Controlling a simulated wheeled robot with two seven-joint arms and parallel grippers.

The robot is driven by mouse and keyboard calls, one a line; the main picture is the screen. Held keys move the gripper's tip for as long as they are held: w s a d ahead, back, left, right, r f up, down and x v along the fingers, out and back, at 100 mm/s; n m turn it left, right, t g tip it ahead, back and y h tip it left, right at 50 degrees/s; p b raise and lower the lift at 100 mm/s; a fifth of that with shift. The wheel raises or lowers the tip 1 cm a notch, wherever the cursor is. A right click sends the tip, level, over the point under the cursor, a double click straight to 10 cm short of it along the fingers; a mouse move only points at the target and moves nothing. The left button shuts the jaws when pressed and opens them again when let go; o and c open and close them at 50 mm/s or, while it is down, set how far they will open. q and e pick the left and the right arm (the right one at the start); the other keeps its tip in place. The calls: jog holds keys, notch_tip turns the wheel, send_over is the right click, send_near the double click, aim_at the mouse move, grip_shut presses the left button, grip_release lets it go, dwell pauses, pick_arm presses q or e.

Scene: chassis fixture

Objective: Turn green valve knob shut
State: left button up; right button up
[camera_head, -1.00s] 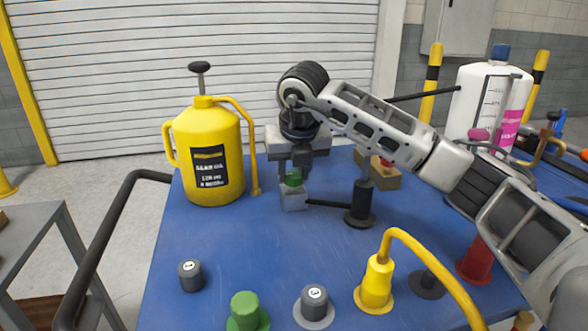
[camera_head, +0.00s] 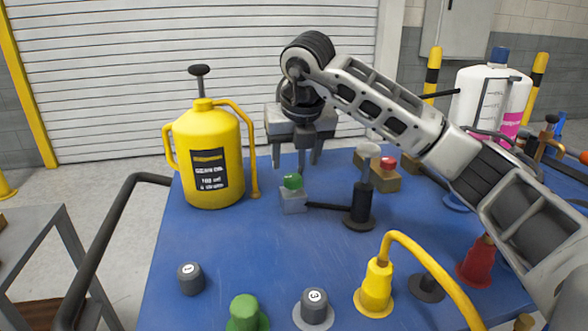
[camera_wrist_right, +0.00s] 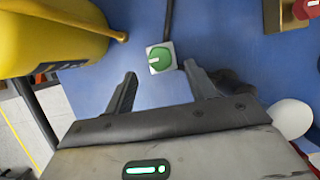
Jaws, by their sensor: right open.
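The green valve knob (camera_head: 292,181) sits on top of a small grey block (camera_head: 293,201) on the blue table. In the right wrist view the green knob (camera_wrist_right: 160,57) shows from above, with a short white mark pointing left on its face. My right gripper (camera_head: 295,169) is open and empty, with its fingers apart above and a little behind the knob. In the right wrist view the gripper's fingertips (camera_wrist_right: 160,71) point towards the knob, clear of it. My left gripper is not in view.
A yellow oil can (camera_head: 210,155) stands close to the left. A black post (camera_head: 361,204) with a pale top stands to the right, joined to the block by a dark rod. Numbered dark knobs, a green cap (camera_head: 245,312) and a yellow hose fitting (camera_head: 376,287) are nearer.

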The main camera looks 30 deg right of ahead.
jog(key=v, duration=1.1)
jog(key=shift+p, duration=0.45)
jog(key=shift+s+f, duration=0.1)
